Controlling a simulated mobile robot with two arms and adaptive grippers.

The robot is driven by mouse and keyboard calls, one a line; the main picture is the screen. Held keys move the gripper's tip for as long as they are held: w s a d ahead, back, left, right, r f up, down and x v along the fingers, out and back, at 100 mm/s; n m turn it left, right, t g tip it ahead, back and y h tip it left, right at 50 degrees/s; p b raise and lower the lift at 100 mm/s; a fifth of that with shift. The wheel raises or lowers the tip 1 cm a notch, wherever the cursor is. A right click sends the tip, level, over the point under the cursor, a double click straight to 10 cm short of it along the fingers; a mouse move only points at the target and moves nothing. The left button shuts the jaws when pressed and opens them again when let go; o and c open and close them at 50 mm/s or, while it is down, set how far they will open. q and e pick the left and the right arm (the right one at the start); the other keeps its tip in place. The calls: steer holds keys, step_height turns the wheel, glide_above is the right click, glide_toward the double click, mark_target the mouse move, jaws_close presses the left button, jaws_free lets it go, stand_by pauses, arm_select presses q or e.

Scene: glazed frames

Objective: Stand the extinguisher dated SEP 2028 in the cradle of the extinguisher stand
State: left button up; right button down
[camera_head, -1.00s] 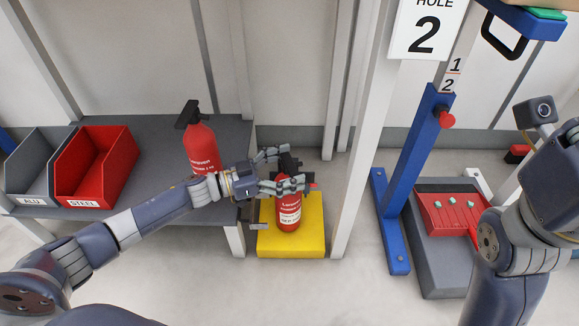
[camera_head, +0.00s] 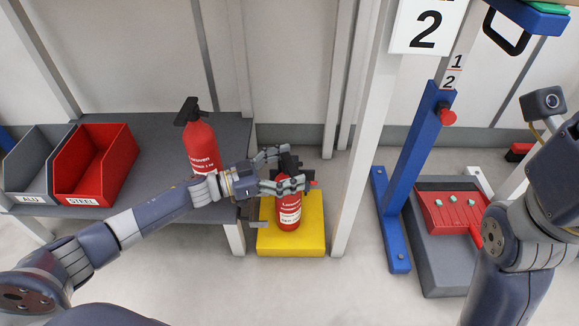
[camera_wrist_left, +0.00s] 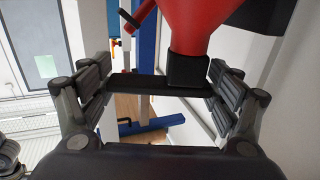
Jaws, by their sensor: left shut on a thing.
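My left gripper (camera_head: 286,182) is shut on the top of a red extinguisher (camera_head: 288,211) and holds it upright. The extinguisher is over or on a yellow base (camera_head: 306,240); I cannot tell whether its bottom touches. Its white label is too small to read the date. A cradle cannot be made out behind the gripper and bottle. A second red extinguisher (camera_head: 202,145) with a black top stands on the grey shelf, its date also unreadable. In the left wrist view the held red extinguisher (camera_wrist_left: 196,22) is between the fingers. My right gripper is out of view.
The grey shelf (camera_head: 150,200) carries a grey ALU bin (camera_head: 30,172) and a red STEEL bin (camera_head: 95,170). A white post (camera_head: 352,190) rises just right of the yellow base. A blue stand (camera_head: 405,190) and a red tray (camera_head: 452,212) are further right. Floor in front is clear.

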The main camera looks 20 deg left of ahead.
arm_select(q)
steer(key=shift+r, duration=0.25)
steer(key=o, duration=1.4)
steer(key=shift+o, duration=0.2)
steer(key=shift+f, duration=0.15)
